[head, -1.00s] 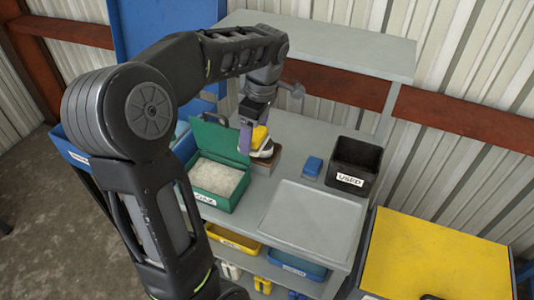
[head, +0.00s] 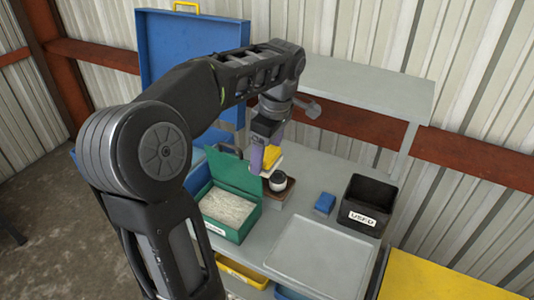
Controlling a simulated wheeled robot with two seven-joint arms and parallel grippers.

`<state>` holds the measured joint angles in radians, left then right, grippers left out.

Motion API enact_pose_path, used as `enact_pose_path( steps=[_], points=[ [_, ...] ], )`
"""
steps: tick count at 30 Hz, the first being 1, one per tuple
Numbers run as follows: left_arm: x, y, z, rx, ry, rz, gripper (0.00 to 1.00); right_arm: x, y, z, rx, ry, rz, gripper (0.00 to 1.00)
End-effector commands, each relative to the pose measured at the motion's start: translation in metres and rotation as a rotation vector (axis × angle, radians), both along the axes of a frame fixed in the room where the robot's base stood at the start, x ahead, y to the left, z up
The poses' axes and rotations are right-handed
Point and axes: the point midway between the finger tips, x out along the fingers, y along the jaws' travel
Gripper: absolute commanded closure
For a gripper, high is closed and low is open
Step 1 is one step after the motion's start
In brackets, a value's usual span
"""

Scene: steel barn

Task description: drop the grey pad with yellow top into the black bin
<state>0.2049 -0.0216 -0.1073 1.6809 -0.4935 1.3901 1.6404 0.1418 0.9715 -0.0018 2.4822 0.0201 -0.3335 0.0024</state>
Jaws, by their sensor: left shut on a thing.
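The black bin (head: 367,207) with a "USED" label stands on the right part of the grey bench. My left gripper (head: 266,160) is shut on the grey pad with yellow top (head: 272,156). It holds the pad just above and beside a round white and dark piece (head: 278,181) on a brown base. The pad's underside is partly hidden by the gripper. The bin is to the right of the pad, with free space and a blue block between them. My right gripper is not in view.
A blue block (head: 325,203) lies just left of the bin. An open green box (head: 232,209) with pale contents stands left of the brown base. A grey flat tray (head: 318,258) lies in front. A raised grey shelf (head: 365,88) runs behind.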

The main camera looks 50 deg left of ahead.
Motion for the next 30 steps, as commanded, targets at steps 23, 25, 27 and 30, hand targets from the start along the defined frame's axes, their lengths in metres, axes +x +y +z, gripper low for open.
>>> enact_pose_path(
  steps=[23,25,27,30],
  points=[
    [0.124,-0.212,-0.165,-0.013,0.012,-1.626,0.74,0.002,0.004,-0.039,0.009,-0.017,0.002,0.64],
    [0.127,-0.231,-0.176,-0.008,0.006,-1.748,0.74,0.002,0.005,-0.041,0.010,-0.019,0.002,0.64],
    [0.129,-0.242,-0.182,-0.004,0.002,-1.828,0.74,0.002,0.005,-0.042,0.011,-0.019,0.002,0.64],
    [0.129,-0.250,-0.185,-0.001,-0.001,-1.877,0.74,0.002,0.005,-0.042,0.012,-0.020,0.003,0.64]
  ],
)
